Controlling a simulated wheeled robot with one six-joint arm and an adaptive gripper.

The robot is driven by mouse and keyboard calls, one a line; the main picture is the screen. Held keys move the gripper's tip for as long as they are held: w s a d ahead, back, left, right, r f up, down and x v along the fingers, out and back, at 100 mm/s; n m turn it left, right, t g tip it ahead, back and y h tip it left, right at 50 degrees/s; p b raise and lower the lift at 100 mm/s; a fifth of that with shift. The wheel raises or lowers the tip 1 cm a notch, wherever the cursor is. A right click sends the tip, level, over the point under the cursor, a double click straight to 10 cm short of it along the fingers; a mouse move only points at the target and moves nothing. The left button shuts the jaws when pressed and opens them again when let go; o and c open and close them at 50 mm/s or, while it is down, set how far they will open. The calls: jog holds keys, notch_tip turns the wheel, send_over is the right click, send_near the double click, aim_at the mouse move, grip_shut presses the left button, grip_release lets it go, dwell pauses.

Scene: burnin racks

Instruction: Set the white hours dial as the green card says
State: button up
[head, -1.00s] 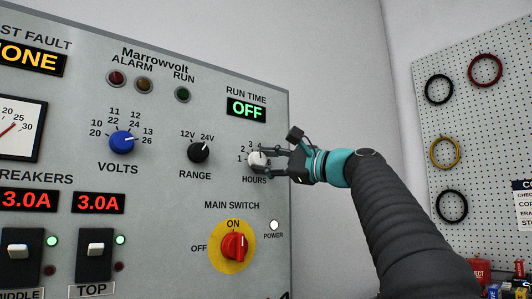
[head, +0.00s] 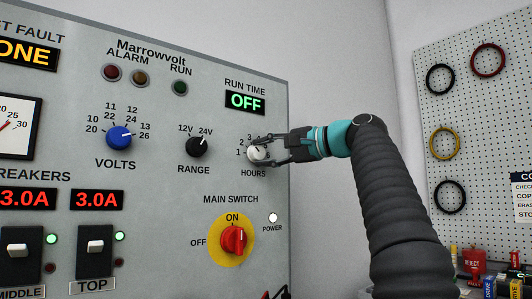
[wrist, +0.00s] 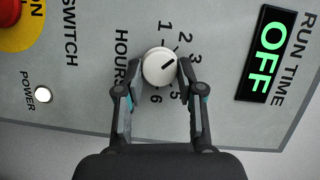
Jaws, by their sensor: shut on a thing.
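The white hours dial (head: 257,153) is on the grey panel above the HOURS label, right of the black range knob. In the wrist view the dial (wrist: 157,70) has a short dark pointer line that points between 2 and 3. My gripper (head: 264,151) reaches in from the right, its fingers on either side of the dial. In the wrist view my gripper (wrist: 160,72) is shut on the dial. The 4 mark is hidden there by a finger. No green card shows in either view.
The run time display (head: 246,102) above the dial reads OFF in green. The red main switch (head: 233,241) on its yellow disc is below, and the range knob (head: 197,147) is to the left. The panel's right edge is close; a pegboard (head: 470,130) hangs farther right.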

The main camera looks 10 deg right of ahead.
dwell(0.5)
jog(key=o, duration=1.1)
jog(key=shift+o, duration=0.2)
jog(key=v, duration=1.2)
jog(key=shift+r, duration=0.1)
